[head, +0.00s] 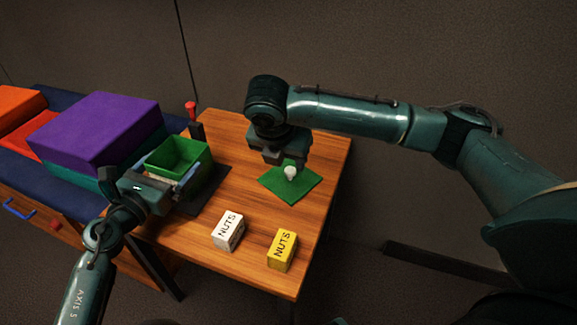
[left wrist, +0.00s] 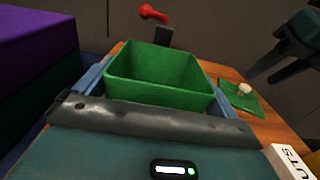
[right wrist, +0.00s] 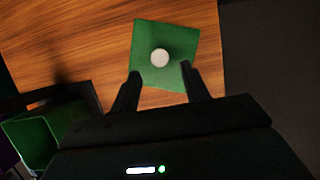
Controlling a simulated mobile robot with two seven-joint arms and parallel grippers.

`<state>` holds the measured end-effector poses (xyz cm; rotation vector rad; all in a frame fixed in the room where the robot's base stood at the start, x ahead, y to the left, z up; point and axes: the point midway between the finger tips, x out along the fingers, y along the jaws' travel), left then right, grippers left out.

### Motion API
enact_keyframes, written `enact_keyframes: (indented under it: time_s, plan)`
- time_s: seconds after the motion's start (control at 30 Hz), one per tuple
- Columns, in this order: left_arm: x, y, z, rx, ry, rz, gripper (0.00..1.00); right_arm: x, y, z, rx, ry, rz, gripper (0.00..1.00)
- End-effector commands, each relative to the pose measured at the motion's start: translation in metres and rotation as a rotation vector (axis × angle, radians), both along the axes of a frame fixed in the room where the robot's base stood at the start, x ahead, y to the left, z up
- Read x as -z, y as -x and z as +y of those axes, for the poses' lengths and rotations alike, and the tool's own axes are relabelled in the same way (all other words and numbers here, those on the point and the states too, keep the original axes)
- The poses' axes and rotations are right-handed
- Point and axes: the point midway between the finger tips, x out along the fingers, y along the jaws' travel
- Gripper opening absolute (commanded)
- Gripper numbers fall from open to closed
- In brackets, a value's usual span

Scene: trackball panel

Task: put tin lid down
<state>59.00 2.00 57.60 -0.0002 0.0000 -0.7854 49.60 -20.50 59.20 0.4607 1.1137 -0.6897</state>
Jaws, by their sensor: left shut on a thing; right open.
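The tin lid (head: 305,185) is a flat green square with a round white knob (head: 290,173), lying on the wooden table. My right gripper (head: 281,160) is open and empty just above the knob. In the right wrist view, the lid (right wrist: 180,75) and its knob (right wrist: 160,57) show just beyond the open fingertips (right wrist: 161,71). The open green tin (head: 196,180) stands to the left. My left gripper (head: 172,178) is shut on it, with blue fingers on opposite sides in the left wrist view (left wrist: 150,85). The tin's floor is hidden there.
A white NUTS box (head: 228,231) and a yellow NUTS box (head: 282,250) stand near the table's front. A dark mat (head: 212,198) lies by the tin, and a red-topped post (head: 192,112) stands behind. A purple block (head: 95,130) sits at left. Bare table surrounds the lid.

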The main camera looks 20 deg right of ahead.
Motion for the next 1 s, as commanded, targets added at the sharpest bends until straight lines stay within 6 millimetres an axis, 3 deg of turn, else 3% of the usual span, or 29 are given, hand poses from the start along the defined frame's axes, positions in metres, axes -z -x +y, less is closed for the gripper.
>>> enact_keyframes:
  time_s: [0.1,0.33,0.83,0.87,1.0]
  plan:
    - [0.000,0.000,0.000,0.000,-0.001,0.001,0.69,-0.025,0.007,0.008,-0.002,-0.002,-0.005,0.46]
    - [0.000,0.000,0.000,0.000,-0.001,0.001,0.69,-0.056,0.016,0.017,0.000,-0.002,-0.002,0.46]
    - [0.000,0.000,0.000,0.000,-0.001,0.001,0.69,-0.063,0.019,0.019,0.000,-0.001,0.001,0.46]
    - [0.000,0.000,0.000,0.000,-0.001,0.001,0.98,-0.063,0.019,0.019,0.000,-0.001,0.001,0.46]
    - [0.000,0.000,0.000,0.000,-0.001,0.001,1.00,-0.063,0.019,0.019,0.000,-0.001,0.001,0.46]
